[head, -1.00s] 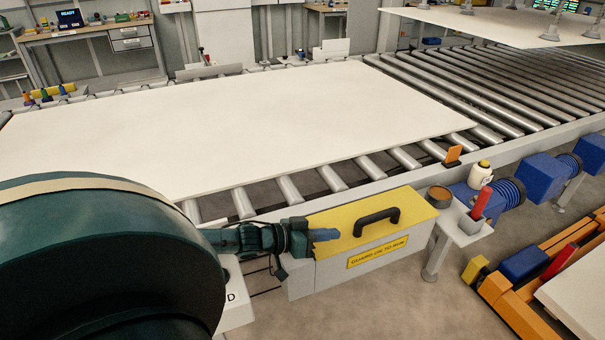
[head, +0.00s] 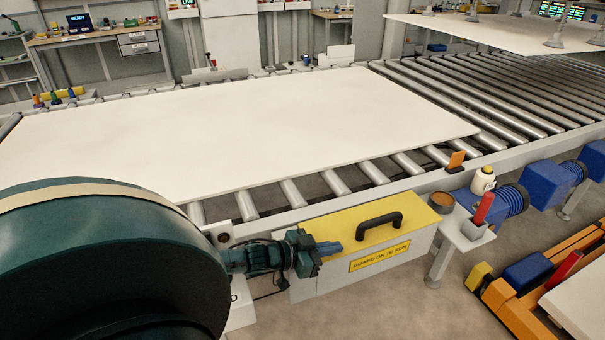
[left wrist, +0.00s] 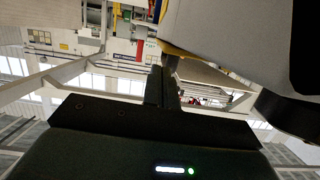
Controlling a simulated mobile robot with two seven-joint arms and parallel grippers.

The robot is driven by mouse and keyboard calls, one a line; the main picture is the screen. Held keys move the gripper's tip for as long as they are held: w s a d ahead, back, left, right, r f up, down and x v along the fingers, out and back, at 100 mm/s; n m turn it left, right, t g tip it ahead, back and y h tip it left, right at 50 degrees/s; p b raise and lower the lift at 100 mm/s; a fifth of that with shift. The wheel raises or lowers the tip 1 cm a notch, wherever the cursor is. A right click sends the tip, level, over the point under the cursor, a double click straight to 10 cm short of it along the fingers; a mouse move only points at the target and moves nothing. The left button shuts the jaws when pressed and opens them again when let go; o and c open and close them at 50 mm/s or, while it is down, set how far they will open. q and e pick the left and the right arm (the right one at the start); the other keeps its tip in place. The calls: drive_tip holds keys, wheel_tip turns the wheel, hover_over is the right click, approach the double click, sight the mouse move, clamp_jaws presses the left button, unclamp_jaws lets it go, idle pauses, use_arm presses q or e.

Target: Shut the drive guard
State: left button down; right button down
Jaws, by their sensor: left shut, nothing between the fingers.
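The drive guard is a grey box (head: 405,258) with a yellow lid (head: 350,222), a black arch handle (head: 379,225) and a yellow label (head: 380,256) on its front. The lid looks flat on the box, with no clear gap. My left gripper (head: 337,247) is shut and empty at the left part of the lid, left of the handle and apart from it. I cannot tell whether its tips touch the lid. In the left wrist view the closed fingers (left wrist: 161,88) point toward a grey surface with a yellow edge. My right gripper is not in view.
A roller conveyor (head: 340,185) with a large pale sheet (head: 230,125) runs behind the guard. A small stand with a brown round tin (head: 441,201), a white bottle (head: 483,180) and a red cylinder (head: 484,208) is close on the right. Open floor lies in front.

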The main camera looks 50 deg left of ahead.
use_arm(q)
wheel_tip(320, 180, up, 10)
drive_tip(key=p, duration=0.1)
idle(0.4)
